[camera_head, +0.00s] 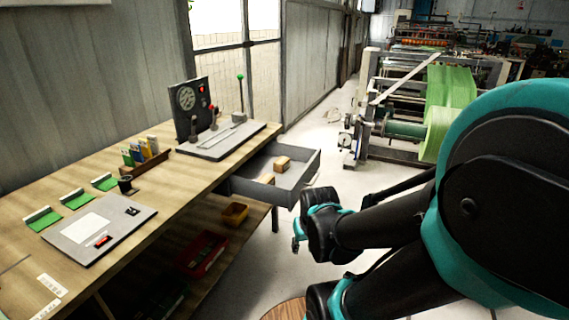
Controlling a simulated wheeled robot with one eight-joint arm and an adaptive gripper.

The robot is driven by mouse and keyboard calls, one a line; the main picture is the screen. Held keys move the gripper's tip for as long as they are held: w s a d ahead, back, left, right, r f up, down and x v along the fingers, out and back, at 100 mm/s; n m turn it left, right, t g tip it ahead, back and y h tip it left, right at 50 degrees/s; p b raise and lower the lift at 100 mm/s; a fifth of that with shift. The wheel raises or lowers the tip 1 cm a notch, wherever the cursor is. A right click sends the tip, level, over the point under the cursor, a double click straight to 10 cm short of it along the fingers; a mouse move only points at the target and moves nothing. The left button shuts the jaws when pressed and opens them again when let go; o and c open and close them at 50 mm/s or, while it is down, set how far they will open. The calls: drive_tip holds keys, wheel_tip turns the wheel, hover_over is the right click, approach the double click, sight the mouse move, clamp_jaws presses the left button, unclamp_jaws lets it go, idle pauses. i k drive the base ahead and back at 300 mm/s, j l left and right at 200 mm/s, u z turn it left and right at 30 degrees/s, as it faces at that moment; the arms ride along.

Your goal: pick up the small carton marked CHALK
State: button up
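Two small tan cartons lie in the open grey drawer (303,180) under the right end of the workbench. One carton (282,163) is toward the back of the drawer. The other carton (266,179) is nearer the front left, partly hidden by the drawer's side. No lettering is legible on either, so I cannot tell which is marked CHALK. My black and teal arm reaches in from the right. Its visible end (300,232) is just right of and below the drawer, apart from both cartons. I cannot make out the fingers or whether they are open.
The wooden workbench (185,185) bears a control panel (189,104), a lever plate (220,138), a rack of coloured items (145,155) and a grey board (98,229). A machine with green film (450,95) stands behind.

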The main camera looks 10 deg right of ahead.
sight(266, 179)
drive_tip(key=l+u, duration=0.25)
drive_tip(key=l, duration=0.55)
drive_tip(key=l+u, duration=0.3)
drive_tip(key=l, duration=0.55)
drive_tip(key=l+u, duration=0.25)
drive_tip(key=l, duration=0.6)
